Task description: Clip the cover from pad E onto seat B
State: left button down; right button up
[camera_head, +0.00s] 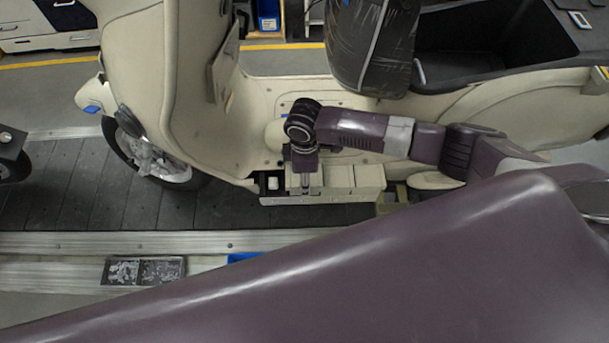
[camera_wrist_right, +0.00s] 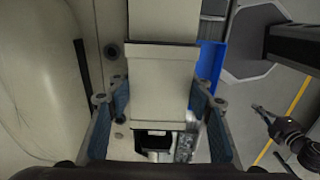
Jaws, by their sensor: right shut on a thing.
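My right gripper (camera_head: 306,188) reaches down over the row of beige blocks at the scooter's footboard. In the right wrist view, its blue-padded fingers (camera_wrist_right: 160,98) are shut on a beige cover (camera_wrist_right: 160,78). Just beside the held cover is a dark recess (camera_wrist_right: 155,140) with a white part in it; it also shows in the head view (camera_head: 271,184). I cannot tell whether the cover is seated or just above. Further beige blocks (camera_head: 354,179) stand to its right. No seat or pad letters are readable. What looks like my left gripper (camera_wrist_right: 283,130) shows small and dark; its jaws are unclear.
The cream scooter body (camera_head: 180,80) rises behind and left of the work spot. A metal tray with small pieces (camera_head: 144,270) lies on the near rail, next to a blue bin (camera_head: 243,258).

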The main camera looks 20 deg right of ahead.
jog(key=shift+f+p, duration=0.15)
jog(key=shift+p, duration=0.3)
dwell(1.0)
jog(key=shift+s, duration=0.1)
jog(key=o, duration=1.2)
jog(key=shift+f, duration=0.1)
jog(key=shift+o, duration=0.2)
notch_tip(320, 180, up, 12)
jog(key=shift+a, duration=0.1)
